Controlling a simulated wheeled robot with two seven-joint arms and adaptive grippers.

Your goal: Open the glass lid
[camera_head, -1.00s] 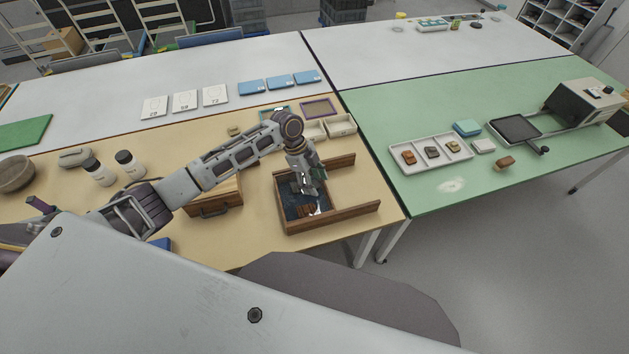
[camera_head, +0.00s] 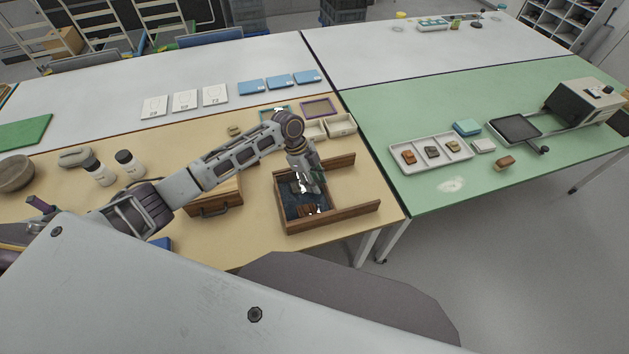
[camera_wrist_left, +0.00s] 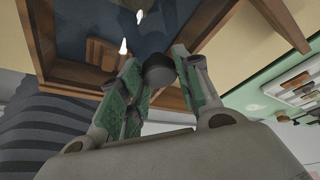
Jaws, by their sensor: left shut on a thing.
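The wooden case (camera_head: 283,216) with its glass lid (camera_head: 296,208) sits at the right end of the tan table. Two wooden rails run from the case to the right, with an open space between them. In the left wrist view the glass lid (camera_wrist_left: 168,22) looks dark blue, with bright glints and a brown wooden piece seen by it. My left gripper (camera_head: 318,187) is over the right part of the lid. In the wrist view its green-padded fingers (camera_wrist_left: 158,84) are shut on a dark round knob (camera_wrist_left: 158,69). My right gripper is not in view.
A wooden box with a handle (camera_head: 214,206) stands left of the case. Small trays (camera_head: 341,124) lie behind it. The green table (camera_head: 420,195) to the right holds a white tray of sherds (camera_head: 408,168). The tan table's front edge is close to the case.

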